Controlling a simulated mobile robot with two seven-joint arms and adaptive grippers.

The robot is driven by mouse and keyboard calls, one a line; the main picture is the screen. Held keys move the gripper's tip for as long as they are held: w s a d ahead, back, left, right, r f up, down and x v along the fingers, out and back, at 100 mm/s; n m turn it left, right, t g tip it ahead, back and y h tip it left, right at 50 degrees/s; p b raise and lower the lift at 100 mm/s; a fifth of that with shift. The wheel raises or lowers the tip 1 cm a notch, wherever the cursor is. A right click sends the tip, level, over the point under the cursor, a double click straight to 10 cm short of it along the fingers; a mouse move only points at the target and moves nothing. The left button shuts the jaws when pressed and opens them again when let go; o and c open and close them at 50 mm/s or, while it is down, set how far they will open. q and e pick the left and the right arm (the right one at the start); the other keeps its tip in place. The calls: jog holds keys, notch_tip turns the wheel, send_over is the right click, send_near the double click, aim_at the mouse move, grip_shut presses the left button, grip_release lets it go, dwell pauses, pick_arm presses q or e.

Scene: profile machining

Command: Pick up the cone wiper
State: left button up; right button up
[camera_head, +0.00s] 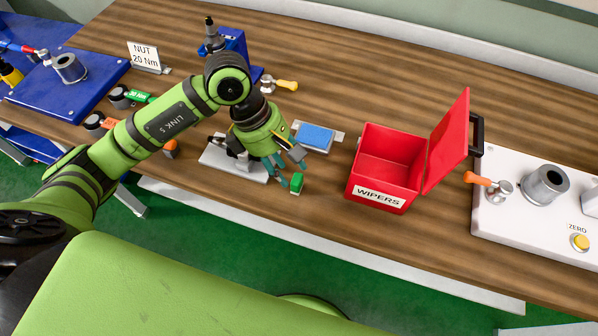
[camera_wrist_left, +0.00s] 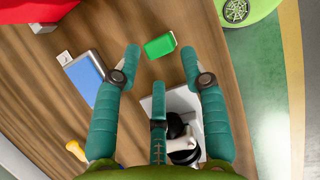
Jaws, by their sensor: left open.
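A small green piece (camera_head: 297,183), probably the cone wiper, is at the table's front edge in the head view. In the left wrist view the green piece (camera_wrist_left: 160,46) shows against the wood, between and slightly beyond the fingertips. My left gripper (camera_head: 290,168) is open and empty, fingers spread close beside it; its fingers also frame the left wrist view (camera_wrist_left: 162,54). I cannot tell the exact gap or whether a finger touches the piece. My right gripper is not in view.
A grey plate with a black part (camera_head: 225,158) sits under my left gripper. A blue pad (camera_head: 315,137) lies behind. An open red WIPERS box (camera_head: 362,168) stands right, with a white fixture plate (camera_head: 497,222) beyond. Blue fixtures and tools are at left.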

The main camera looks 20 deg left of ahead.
aim_at(293, 178)
pick_arm(q)
jog(key=shift+s+d+f+p, duration=0.15)
jog(key=shift+d+f+p, duration=0.1)
jog(key=shift+f+p, duration=0.2)
jog(key=shift+s+d+f+p, duration=0.15)
jog(key=shift+d+f+p, duration=0.1)
jog(key=shift+f+p, duration=0.2)
jog(key=shift+x, duration=0.8)
jog(key=shift+w+d+f, duration=0.1)
jog(key=shift+w+f, duration=0.15)
jog(key=shift+f, duration=0.4)
jog(key=c, duration=0.8)
jog(key=shift+c, duration=0.2)
notch_tip(293, 178, up, 10)
jog(key=b, duration=0.2)
jog(key=shift+b, duration=0.3)
grip_shut()
jog(key=shift+o, duration=1.7)
grip_release()
grip_shut()
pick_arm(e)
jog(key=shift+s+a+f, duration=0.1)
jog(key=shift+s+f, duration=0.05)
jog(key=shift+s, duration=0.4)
